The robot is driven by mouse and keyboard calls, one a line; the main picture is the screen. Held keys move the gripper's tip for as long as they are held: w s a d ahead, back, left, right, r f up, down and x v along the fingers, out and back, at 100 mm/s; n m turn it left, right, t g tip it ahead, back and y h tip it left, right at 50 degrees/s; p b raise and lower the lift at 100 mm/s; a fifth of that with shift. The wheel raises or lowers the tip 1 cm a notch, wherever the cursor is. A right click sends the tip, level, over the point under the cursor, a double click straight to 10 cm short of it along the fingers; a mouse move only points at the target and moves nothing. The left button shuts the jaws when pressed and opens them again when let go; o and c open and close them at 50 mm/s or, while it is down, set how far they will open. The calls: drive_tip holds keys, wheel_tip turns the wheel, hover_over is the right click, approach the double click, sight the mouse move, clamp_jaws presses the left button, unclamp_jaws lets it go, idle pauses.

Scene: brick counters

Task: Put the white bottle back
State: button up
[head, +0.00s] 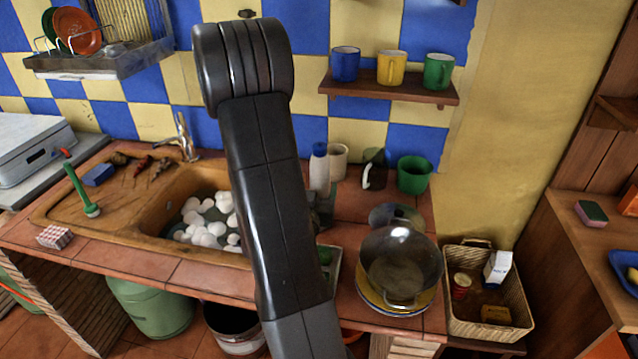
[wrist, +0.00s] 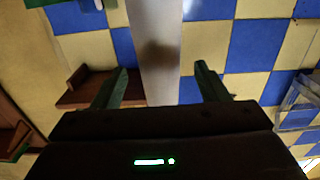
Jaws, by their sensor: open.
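The white bottle (head: 320,172) with a blue cap stands upright at the back of the tiled counter, right of the sink and beside my arm. In the head view my arm hides most of the gripper and the bottle's lower part is partly covered.
A white cup (head: 338,160) stands right behind the bottle, with a green mug (head: 414,174) farther right. The foamy sink (head: 160,215) is left. A mug shelf (head: 425,95) hangs above; a basket (head: 460,325) is right.

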drive_tip(key=s+a+b, duration=0.1)
drive_tip(key=s, duration=0.6)
drive_tip(key=shift+s+a, duration=0.15)
drive_tip(key=shift+a, duration=0.05)
drive_tip(key=shift+o, duration=0.3)
